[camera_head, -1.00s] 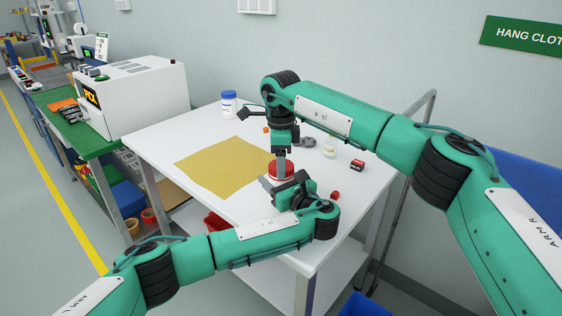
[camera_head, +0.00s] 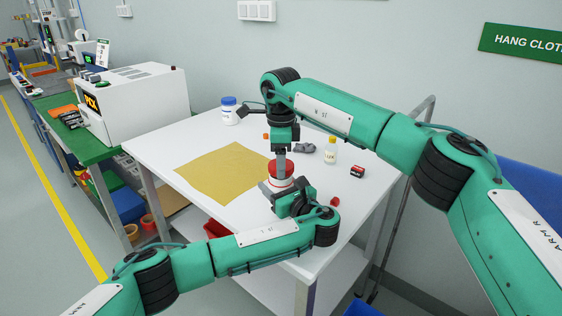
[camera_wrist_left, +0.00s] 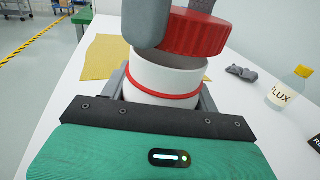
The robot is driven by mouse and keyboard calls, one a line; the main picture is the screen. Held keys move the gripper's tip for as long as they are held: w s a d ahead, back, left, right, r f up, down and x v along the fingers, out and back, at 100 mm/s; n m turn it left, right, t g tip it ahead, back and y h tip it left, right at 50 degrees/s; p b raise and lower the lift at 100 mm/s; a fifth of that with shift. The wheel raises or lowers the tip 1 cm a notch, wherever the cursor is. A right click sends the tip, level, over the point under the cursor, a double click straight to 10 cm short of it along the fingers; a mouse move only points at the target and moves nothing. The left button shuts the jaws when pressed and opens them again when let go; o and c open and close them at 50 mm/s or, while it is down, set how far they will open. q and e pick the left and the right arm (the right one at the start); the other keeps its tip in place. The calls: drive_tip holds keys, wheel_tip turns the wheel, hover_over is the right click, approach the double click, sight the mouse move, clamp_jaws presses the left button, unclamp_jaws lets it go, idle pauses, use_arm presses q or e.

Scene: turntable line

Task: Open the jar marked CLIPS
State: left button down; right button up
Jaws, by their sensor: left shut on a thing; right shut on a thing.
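A white jar (camera_wrist_left: 165,77) with a red band stands on the white table, held around its body by my left gripper (camera_wrist_left: 165,95). In the head view the jar (camera_head: 281,182) shows behind my left gripper (camera_head: 273,187). No CLIPS lettering can be read on the visible side. The red ribbed lid (camera_wrist_left: 198,33) is off the jar's mouth, slightly above it and tilted, with part of the open rim showing below. My right gripper (camera_head: 281,165) comes down from above and is shut on the lid; its fingers also show in the left wrist view.
A tan mat (camera_head: 225,170) lies left of the jar. A FLUX bottle (camera_head: 330,151), a grey lump (camera_head: 304,148), a red-black box (camera_head: 357,170) and a small red piece (camera_head: 335,201) are to the right. A blue-capped jar (camera_head: 229,112) stands at the back.

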drive_tip(key=shift+r, duration=2.05)
use_arm(q)
drive_tip(key=shift+c, duration=1.5)
unclamp_jaws()
